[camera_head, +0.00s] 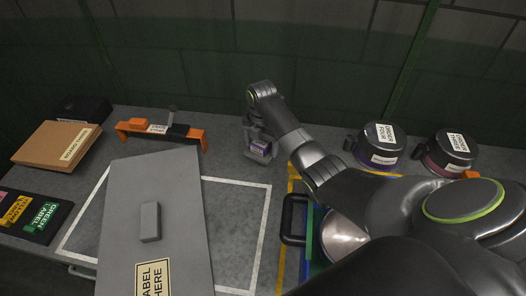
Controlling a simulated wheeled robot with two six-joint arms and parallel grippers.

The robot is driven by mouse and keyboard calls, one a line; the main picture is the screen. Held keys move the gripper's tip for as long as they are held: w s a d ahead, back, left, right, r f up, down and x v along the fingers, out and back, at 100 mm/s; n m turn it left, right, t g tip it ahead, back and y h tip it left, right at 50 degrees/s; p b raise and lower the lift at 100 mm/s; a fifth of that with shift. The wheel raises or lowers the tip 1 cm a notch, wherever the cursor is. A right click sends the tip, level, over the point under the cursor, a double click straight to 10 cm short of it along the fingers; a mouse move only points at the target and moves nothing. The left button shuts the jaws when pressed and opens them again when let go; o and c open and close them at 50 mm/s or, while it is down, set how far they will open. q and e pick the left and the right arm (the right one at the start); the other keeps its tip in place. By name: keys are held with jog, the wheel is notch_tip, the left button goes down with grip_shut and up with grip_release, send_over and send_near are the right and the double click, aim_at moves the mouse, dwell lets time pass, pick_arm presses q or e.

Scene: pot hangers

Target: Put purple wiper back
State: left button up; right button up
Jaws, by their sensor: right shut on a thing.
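My right arm reaches in from the right, and its gripper (258,148) points down over the grey table, right of the white-outlined area. My left gripper is not in view.
A grey panel (130,190) with a block handle lies at the left. A brown box (40,145) and a black label board (53,205) lie farther left. Two dark pots (379,135) (446,142) stand at the right. My arm partly hides a black-handled item (289,222).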

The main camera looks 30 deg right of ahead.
aim_at(262, 141)
jog(key=shift+d+f, duration=0.1)
jog(key=shift+f, duration=1.95)
jog(key=shift+f, duration=0.1)
jog(key=o, duration=1)
jog(key=shift+c, duration=0.2)
notch_tip(262, 141, up, 12)
jog(key=shift+w+d+r+b, duration=0.1)
jog(key=shift+r+b, duration=0.05)
jog(key=shift+b, duration=0.4)
